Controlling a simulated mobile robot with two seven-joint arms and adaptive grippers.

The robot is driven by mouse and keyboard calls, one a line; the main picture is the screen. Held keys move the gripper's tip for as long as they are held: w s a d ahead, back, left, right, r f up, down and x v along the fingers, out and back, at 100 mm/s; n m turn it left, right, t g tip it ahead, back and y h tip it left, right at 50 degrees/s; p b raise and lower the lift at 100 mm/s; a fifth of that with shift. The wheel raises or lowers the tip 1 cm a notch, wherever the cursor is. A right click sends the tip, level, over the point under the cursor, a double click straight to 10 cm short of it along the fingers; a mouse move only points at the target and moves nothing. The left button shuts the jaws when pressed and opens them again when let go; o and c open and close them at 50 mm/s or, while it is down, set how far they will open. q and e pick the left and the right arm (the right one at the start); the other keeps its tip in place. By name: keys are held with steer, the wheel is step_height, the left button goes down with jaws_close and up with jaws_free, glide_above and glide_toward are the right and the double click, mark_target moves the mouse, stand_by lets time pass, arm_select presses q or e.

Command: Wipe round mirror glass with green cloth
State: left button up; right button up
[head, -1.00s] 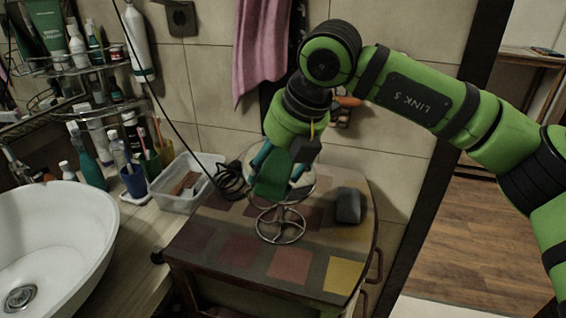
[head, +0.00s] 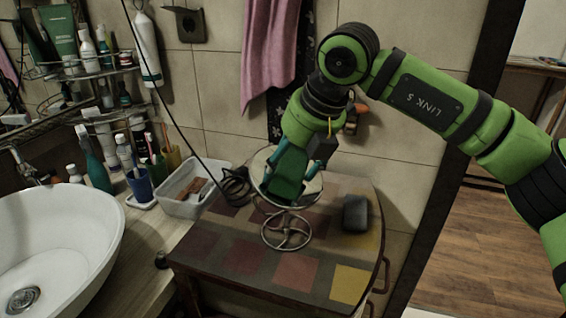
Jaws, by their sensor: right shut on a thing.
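The round mirror (head: 312,187) stands on a wire-like metal base (head: 286,231) on the patchwork-topped cabinet. Its glass is partly hidden behind my right gripper. My right gripper (head: 285,180) points down in front of the mirror and is shut on the green cloth (head: 284,190). The cloth hangs between the fingers and overlaps the glass in this view; I cannot tell whether it touches. My left gripper is not in view.
A dark grey block (head: 356,213) lies right of the mirror on the cabinet top (head: 240,257). A clear plastic bin (head: 186,205), a black cable coil (head: 236,186) and a blue cup (head: 140,185) are to the left. The white basin (head: 75,250) fills the lower left.

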mark_target(304, 154)
steer(key=shift+w+d+p, duration=0.5)
steer(key=shift+w+d, duration=0.8)
steer(key=shift+w, duration=0.1)
steer(key=shift+f, duration=0.15)
steer(key=shift+s+a+b, duration=0.7)
steer(key=shift+s+b, duration=0.05)
steer(key=shift+b, duration=0.25)
steer(key=shift+s+a+b, duration=0.35)
steer(key=shift+s+a, duration=0.3)
steer(key=shift+s+a+b, duration=0.7)
steer(key=shift+s, duration=0.05)
steer(key=shift+s+a+b, duration=0.4)
steer(key=shift+s+a, duration=0.15)
steer(key=shift+s, duration=0.1)
